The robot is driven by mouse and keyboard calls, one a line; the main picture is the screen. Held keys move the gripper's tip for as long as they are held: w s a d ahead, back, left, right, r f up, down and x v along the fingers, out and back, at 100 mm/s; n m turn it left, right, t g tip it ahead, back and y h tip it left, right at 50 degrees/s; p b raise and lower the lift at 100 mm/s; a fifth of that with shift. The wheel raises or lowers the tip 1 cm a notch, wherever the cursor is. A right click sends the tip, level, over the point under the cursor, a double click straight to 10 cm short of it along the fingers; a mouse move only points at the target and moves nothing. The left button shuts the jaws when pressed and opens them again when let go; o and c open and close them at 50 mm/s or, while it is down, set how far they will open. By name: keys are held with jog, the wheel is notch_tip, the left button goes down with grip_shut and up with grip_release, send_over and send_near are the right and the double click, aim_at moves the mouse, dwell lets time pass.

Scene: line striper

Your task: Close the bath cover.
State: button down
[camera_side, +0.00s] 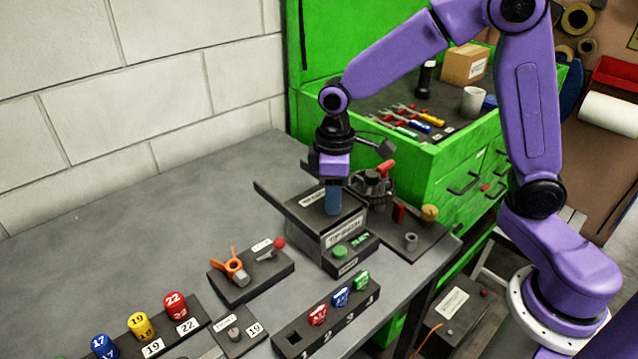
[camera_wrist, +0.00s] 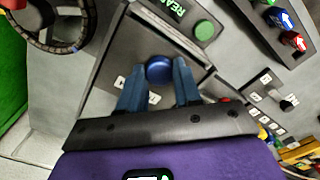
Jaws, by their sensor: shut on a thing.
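The bath (camera_side: 345,235) is a dark grey box with a white label on its front, near the right edge of the bench. Its flat grey cover (camera_side: 308,208) lies over the top and carries a white label. My gripper (camera_side: 333,203) points down at the cover, with its blue fingers low over it. In the wrist view the fingers of my gripper (camera_wrist: 160,88) are on either side of a round blue knob (camera_wrist: 160,69) on the cover, and they are shut on it. The fingers hide the knob in the side view.
A green button box (camera_side: 341,251) stands in front of the bath. Dark rails (camera_side: 275,202) reach back left from it. A round carousel (camera_side: 373,187) with a red part stands close behind. Numbered racks (camera_side: 325,318) and an orange clamp (camera_side: 234,268) are nearer. The bench's back left is clear.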

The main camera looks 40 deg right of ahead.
jog(key=shift+s, duration=0.7)
jog(key=c, duration=0.8)
grip_release()
jog(key=shift+a, duration=0.1)
jog(key=shift+r, duration=0.15)
jog(key=shift+r, duration=0.35)
notch_tip(320, 180, up, 17)
jog(key=shift+f, duration=0.2)
